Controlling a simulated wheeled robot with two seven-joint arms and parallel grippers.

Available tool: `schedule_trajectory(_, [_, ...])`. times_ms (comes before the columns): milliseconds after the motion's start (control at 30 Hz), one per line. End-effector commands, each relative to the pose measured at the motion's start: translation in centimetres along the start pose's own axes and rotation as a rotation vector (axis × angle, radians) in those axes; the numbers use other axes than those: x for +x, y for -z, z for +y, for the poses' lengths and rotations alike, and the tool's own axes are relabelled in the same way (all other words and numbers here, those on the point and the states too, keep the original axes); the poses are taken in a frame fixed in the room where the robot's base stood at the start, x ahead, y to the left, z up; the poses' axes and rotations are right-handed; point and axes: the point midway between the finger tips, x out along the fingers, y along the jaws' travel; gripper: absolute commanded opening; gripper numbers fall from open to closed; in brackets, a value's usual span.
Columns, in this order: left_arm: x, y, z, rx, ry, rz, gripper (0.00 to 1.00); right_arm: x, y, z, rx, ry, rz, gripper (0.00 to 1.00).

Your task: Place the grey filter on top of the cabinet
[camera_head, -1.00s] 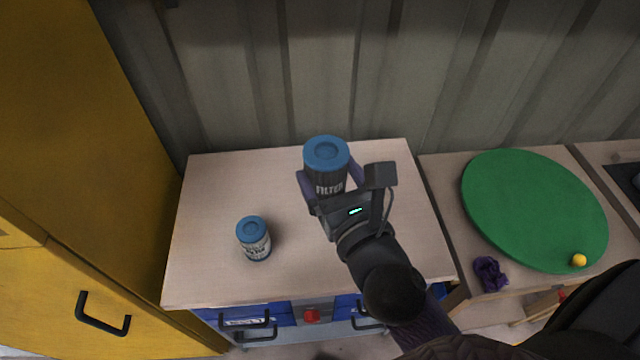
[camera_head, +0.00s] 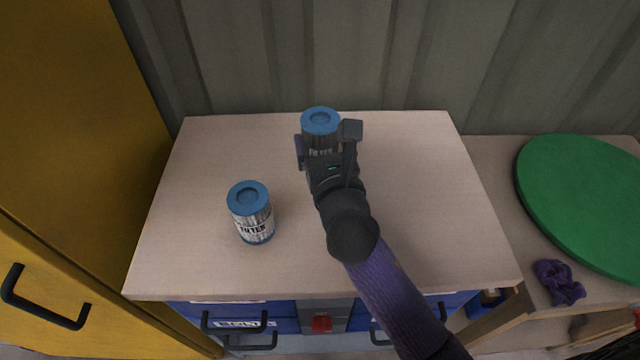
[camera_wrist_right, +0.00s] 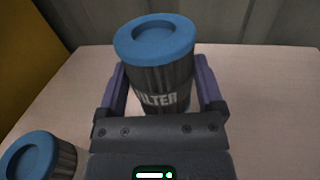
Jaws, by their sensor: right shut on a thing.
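A grey filter with a blue lid (camera_head: 321,124) is upright between the fingers of my right gripper (camera_head: 322,155), over the back middle of the cabinet's pale top (camera_head: 420,215). The gripper is shut on it. The right wrist view also shows the filter (camera_wrist_right: 160,75) with a finger on each side. I cannot tell whether its base touches the top. A second, silvery filter with a blue lid (camera_head: 252,215) stands upright on the cabinet top, to the left and nearer; it also shows in the wrist view (camera_wrist_right: 40,160). My left gripper is not in view.
A yellow cabinet (camera_head: 70,150) stands at the left and a corrugated wall (camera_head: 400,60) behind. To the right, a lower bench holds a green disc (camera_head: 590,195) and a purple cloth (camera_head: 558,282). The right part of the cabinet top is clear.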

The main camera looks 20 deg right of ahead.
Motion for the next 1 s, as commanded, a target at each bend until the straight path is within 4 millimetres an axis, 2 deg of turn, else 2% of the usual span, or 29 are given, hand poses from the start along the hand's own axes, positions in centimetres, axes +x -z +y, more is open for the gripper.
schedule_trajectory(33, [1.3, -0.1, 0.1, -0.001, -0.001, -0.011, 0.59, 0.0, 1.7, 0.0, 0.001, 0.001, 0.005, 0.21])
schedule_trajectory(167, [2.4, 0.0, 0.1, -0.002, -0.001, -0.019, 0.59, 0.0, 3.3, 0.0, -0.001, 0.000, 0.003, 0.21])
schedule_trajectory(300, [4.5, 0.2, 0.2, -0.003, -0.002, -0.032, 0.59, -0.1, 6.0, 0.0, 0.000, 0.000, 0.005, 0.21])
schedule_trajectory(500, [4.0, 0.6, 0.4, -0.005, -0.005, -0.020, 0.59, -0.1, 5.3, 0.0, -0.002, -0.001, -0.002, 0.21])
schedule_trajectory(633, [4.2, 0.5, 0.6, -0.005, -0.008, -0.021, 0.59, -0.1, 5.7, 0.0, -0.001, -0.001, -0.001, 0.21])
schedule_trajectory(667, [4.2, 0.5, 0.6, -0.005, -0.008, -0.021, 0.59, -0.1, 5.6, 0.0, -0.001, -0.001, -0.001, 0.92])
schedule_trajectory(700, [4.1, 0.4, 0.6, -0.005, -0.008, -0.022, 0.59, -0.1, 5.6, 0.0, -0.001, -0.001, -0.001, 1.00])
schedule_trajectory(1000, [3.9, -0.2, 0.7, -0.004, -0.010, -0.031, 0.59, -0.1, 5.3, 0.0, -0.001, 0.000, -0.002, 1.00])
